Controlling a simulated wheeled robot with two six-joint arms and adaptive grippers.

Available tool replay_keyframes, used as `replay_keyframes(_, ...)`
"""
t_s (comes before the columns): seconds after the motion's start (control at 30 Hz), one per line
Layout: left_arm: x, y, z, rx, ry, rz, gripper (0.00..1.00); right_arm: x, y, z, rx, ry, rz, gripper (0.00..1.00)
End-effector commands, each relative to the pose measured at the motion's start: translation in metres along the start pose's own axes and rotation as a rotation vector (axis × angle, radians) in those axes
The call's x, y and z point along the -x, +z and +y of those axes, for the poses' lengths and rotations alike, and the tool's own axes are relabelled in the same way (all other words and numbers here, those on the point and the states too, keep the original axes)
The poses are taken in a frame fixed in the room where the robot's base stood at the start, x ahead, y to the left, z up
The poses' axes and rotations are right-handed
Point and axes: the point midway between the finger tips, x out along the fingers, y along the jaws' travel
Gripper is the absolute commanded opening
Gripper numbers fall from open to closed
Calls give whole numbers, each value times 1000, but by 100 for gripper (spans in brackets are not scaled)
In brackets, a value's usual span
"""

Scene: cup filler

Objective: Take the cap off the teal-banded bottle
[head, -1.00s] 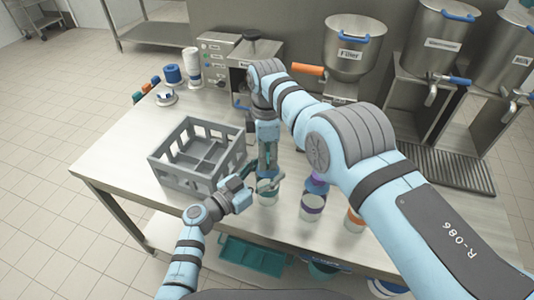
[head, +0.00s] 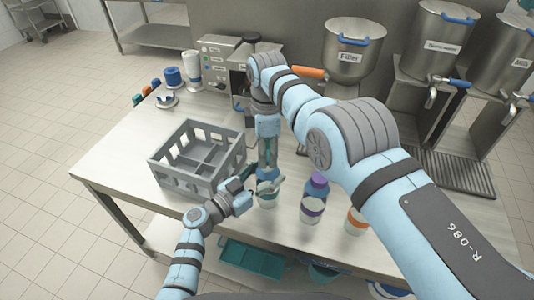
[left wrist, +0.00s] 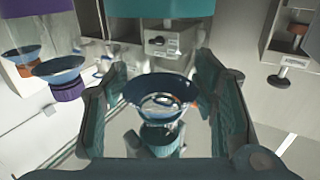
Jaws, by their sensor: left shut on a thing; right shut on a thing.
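The teal-banded bottle (head: 267,199) stands upright near the table's front edge, right of the crate. My left gripper (head: 250,187) is shut on it from the left, low on the image's centre. In the left wrist view the bottle appears upside down, with its teal band (left wrist: 160,8) at the top and its clear shoulder (left wrist: 160,86) between the left fingers. My right gripper (head: 268,173) points down over the bottle's top and is shut on its teal cap (left wrist: 162,140). The fingers hide most of the cap; I cannot tell whether it is clear of the neck.
A purple-capped bottle (head: 315,192) and an orange-banded bottle (head: 356,220) stand to the right. A grey divided crate (head: 190,170) stands left. The filler hopper (head: 352,48) and other dispensers stand behind. The table's left part (head: 120,160) is bare.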

Motion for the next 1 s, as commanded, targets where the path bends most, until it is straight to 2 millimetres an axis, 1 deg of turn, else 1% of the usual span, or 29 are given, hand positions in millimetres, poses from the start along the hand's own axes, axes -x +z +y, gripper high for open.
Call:
replay_keyframes(0.03, 1, 4, 1, 1, 0, -7, 0, 1, 0, 0, 0, 0, 0, 0)
replay_keyframes(0.37, 1, 4, 1, 1, 1, -7, 0, 3, 1, 1, -1, 2, -1, 0)
replay_keyframes(0.47, 1, 4, 1, 2, 1, -7, 0, 15, 1, 1, -1, 2, 0, 0)
replay_keyframes(0.6, 1, 4, 1, 2, 1, -7, 0, 38, 1, 1, -1, 3, -1, 0)
replay_keyframes(0.67, 1, 4, 1, 2, 1, -7, 0, 41, 1, 0, -1, 1, -1, 0)
replay_keyframes(0.8, 1, 4, 1, 2, 1, -6, 0, 41, 1, 0, -1, 0, -1, 0)
replay_keyframes(0.83, 1, 4, 1, 2, 1, -6, 57, 41, 1, 0, -1, 0, -1, 0)
replay_keyframes(0.9, 1, 3, 1, 2, 1, -5, 68, 41, 1, 0, -1, 1, -1, 0)
replay_keyframes(0.97, 1, 2, 1, 1, 1, -4, 77, 41, 1, 0, -1, 1, -1, 0)
replay_keyframes(1.0, 1, 2, 1, 1, 1, -4, 77, 41, 1, 0, -1, 1, -1, 0)
